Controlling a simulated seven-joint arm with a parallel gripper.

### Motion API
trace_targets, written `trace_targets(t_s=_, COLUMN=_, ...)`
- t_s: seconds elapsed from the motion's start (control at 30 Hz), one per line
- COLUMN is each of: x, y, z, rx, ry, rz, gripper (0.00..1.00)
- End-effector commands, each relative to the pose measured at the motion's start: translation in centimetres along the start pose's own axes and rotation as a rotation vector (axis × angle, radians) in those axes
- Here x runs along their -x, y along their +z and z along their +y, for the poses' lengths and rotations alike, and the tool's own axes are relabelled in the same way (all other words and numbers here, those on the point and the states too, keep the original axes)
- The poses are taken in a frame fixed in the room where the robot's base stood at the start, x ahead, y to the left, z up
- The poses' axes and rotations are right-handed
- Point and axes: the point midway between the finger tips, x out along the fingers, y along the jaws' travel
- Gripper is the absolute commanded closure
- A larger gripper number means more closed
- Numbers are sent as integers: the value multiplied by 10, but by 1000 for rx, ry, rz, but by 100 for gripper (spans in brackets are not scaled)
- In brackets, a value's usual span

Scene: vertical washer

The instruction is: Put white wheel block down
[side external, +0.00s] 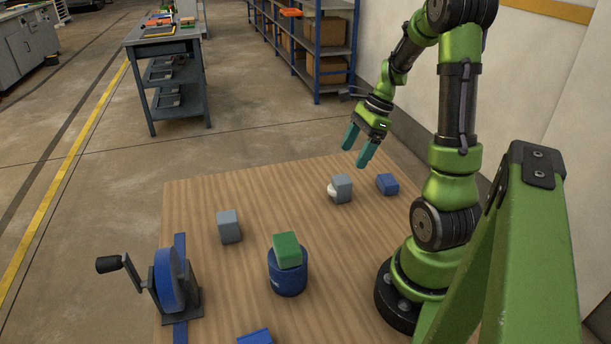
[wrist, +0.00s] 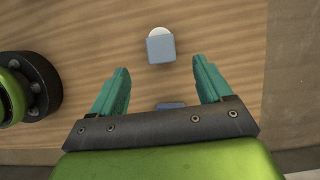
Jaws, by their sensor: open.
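The white wheel block, a grey block with a white round part (side external: 341,189), rests on the wooden table (side external: 190,205) near its far right side. In the wrist view the same block (wrist: 160,47) sits ahead of the fingertips, with the white part on its far side. My gripper (side external: 357,154) is above the table, apart from the block, with its teal fingers spread and nothing between them. The open fingers also show in the wrist view (wrist: 161,76).
A blue block (side external: 388,184) lies right of the wheel block. A grey block (side external: 229,226), a blue cylinder (side external: 288,279) with a green block (side external: 287,250) on top, and a blue crank wheel (side external: 170,279) stand on the table. Another blue piece (side external: 255,337) is at the front edge.

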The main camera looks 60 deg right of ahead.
Motion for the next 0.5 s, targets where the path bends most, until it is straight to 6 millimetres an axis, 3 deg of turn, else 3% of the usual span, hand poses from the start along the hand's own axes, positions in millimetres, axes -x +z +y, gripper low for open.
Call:
trace_targets(t_s=0.17, x=12, y=69, z=18, rx=381, ry=-43, rz=33, gripper=21)
trace_targets(t_s=0.3, x=22, y=144, z=63, rx=915, ry=-114, rz=79, gripper=21)
trace_targets(t_s=0.4, x=29, y=184, z=102, rx=1287, ry=-181, rz=112, gripper=21)
trace_targets(t_s=0.5, x=35, y=208, z=137, rx=1597, ry=-252, rz=142, gripper=21)
